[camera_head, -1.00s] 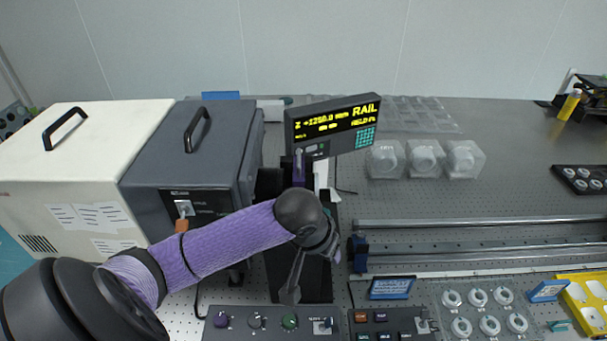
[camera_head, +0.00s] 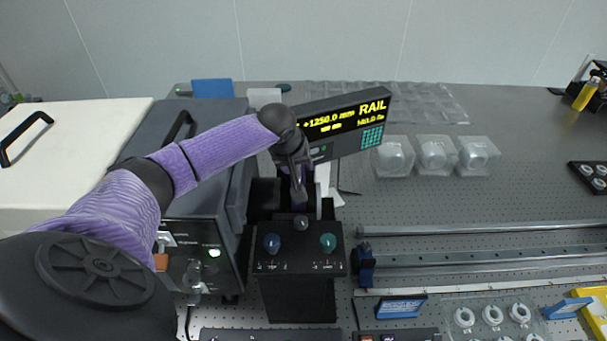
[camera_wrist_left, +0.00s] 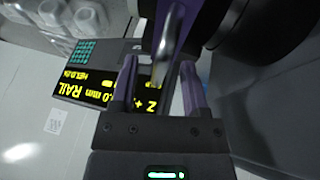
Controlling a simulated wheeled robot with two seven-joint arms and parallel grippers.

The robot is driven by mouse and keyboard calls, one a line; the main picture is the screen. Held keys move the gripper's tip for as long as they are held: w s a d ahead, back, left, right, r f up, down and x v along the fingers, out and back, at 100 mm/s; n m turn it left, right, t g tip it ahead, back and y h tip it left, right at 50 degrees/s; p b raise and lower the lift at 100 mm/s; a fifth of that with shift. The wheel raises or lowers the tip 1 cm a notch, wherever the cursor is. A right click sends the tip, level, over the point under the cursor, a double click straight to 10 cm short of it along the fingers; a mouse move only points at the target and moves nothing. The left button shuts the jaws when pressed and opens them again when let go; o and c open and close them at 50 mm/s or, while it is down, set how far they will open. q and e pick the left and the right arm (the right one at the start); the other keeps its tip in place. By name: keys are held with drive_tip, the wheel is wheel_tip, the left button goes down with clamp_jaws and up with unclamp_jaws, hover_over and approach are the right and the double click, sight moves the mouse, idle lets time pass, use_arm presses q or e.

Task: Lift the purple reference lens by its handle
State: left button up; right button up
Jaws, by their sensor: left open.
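My left gripper (camera_head: 300,182) hangs fingers down just in front of the RAIL display, over the dark apparatus. In the left wrist view its two fingers (camera_wrist_left: 158,72) are apart. A blurred silver rod-like part (camera_wrist_left: 167,40), perhaps the handle, stands between or just beyond the fingertips; contact cannot be told. A purple upright piece (camera_wrist_left: 188,28), which looks like the reference lens mount, is right beside it. In the head view the gripper hides most of this piece, and the lens glass cannot be made out. My right gripper is not in view.
The RAIL display (camera_head: 345,122) stands close behind the gripper. A grey box (camera_head: 215,205) is close on the left, and a black knob panel (camera_head: 300,245) is in front. Metal rails (camera_head: 480,229) and clear cases (camera_head: 437,153) lie to the right.

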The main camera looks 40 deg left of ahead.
use_arm(q)
drive_tip(key=shift+w+f, duration=0.2)
drive_tip(key=shift+f, duration=0.2)
clamp_jaws()
drive_tip(key=shift+r, duration=0.1)
idle(1.0)
